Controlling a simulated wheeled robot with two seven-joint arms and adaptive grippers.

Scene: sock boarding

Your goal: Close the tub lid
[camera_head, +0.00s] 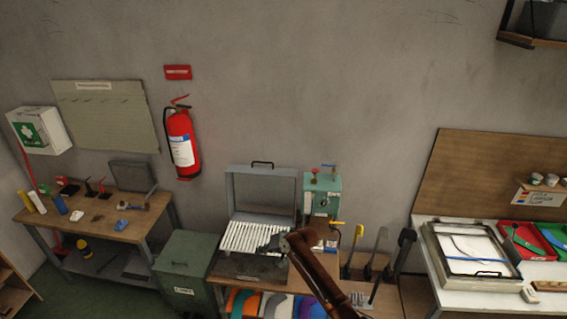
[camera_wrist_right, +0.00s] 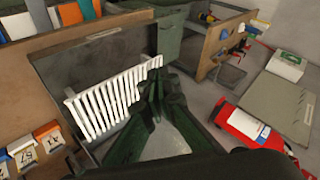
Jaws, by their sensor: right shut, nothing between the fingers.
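The tub (camera_head: 238,266) is a dark metal box on a wooden bench. Its grey lid (camera_head: 262,192) stands raised at the back against the wall side, with a black handle (camera_head: 262,163) on its top edge. A white slatted rack (camera_head: 245,236) shows in the open tub, and also in the right wrist view (camera_wrist_right: 105,107). My right gripper (camera_head: 266,247) is over the right part of the tub, beside the rack and below the raised lid. Its dark green fingers (camera_wrist_right: 154,85) are shut and empty. Whether they touch the rack is unclear. My left gripper is out of view.
A green machine (camera_head: 323,196) stands right of the lid, close to my right arm. Upright dark boarding forms (camera_head: 377,255) stand farther right. A green bin (camera_head: 185,270) is left of the bench. The wall space above the lid is clear.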

